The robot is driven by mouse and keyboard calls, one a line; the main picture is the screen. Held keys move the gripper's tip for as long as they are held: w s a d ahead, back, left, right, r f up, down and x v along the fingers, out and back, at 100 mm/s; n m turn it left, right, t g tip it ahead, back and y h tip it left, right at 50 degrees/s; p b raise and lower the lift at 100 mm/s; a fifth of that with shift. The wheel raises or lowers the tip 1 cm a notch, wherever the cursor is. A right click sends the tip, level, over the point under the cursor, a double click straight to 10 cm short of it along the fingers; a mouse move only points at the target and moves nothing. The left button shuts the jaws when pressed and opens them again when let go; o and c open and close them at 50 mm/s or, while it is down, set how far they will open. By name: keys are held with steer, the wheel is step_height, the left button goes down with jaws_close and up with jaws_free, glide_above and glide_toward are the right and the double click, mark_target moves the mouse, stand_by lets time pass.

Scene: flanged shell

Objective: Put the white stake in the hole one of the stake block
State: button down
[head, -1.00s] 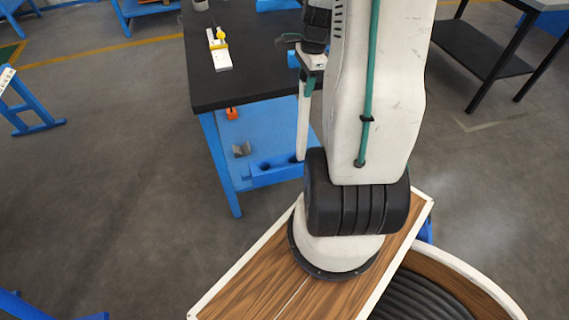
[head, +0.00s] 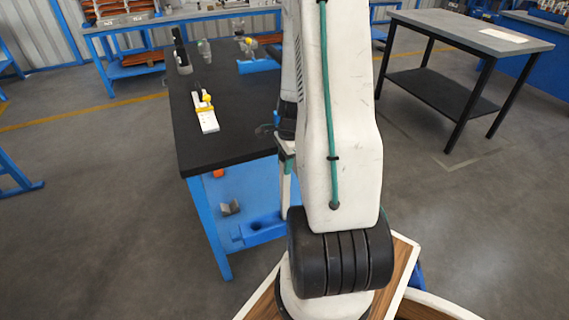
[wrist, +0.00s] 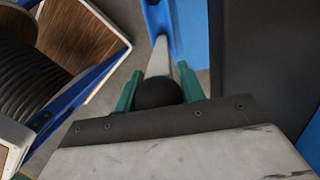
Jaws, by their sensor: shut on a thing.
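My gripper (wrist: 157,88) is shut on the white stake (wrist: 159,60), its green fingers either side of the stake's black round top. In the head view my gripper (head: 286,158) is beside the black table's near right side. The stake (head: 286,188) hangs roughly upright below it, partly hidden by my arm. The blue stake block (head: 258,232) is low under the table, at the stake's lower end. It also shows at the top of the wrist view (wrist: 155,18). I cannot tell whether the stake's tip touches the block or is in a hole.
The black table (head: 225,150) carries a white and yellow piece (head: 206,113) and small items at its far end. A grey angled part (head: 230,208) lies on the blue lower shelf. A grey-topped table (head: 470,35) stands at the right.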

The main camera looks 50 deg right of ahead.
steer(key=shift+f, duration=0.2)
steer(key=c, duration=0.9)
jaws_free()
steer(key=shift+o, duration=0.2)
